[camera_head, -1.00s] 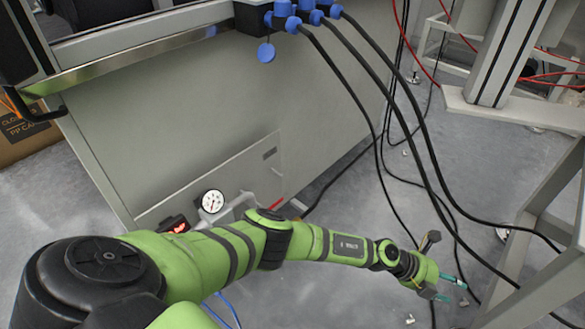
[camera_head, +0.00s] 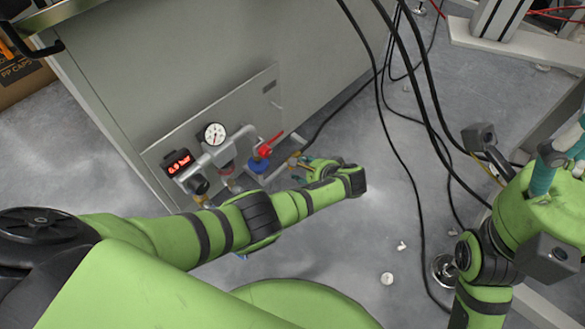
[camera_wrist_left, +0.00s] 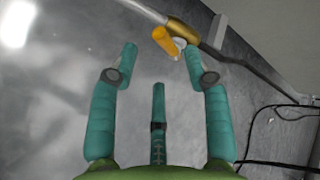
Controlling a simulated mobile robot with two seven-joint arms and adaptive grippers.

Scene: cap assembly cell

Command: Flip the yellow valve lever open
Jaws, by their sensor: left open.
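The yellow valve lever (camera_wrist_left: 168,41) shows in the left wrist view, joined to a brass valve body (camera_wrist_left: 184,30) on a pipe. My left gripper (camera_wrist_left: 160,55) is open, with the lever just beyond and between its two upper fingertips; I see no clear contact. In the head view my left gripper (camera_head: 304,170) is small beside the lower right of the valve panel, where the lever is mostly hidden. My right gripper (camera_head: 562,150) is partly in view at the right edge, its finger spacing unclear.
The panel carries a round gauge (camera_head: 215,134), a red-lit pressure display (camera_head: 178,162), a red handle (camera_head: 268,145) and a blue part (camera_head: 258,166). Black cables (camera_head: 405,160) hang and lie to the right. The floor between holds a few small loose parts.

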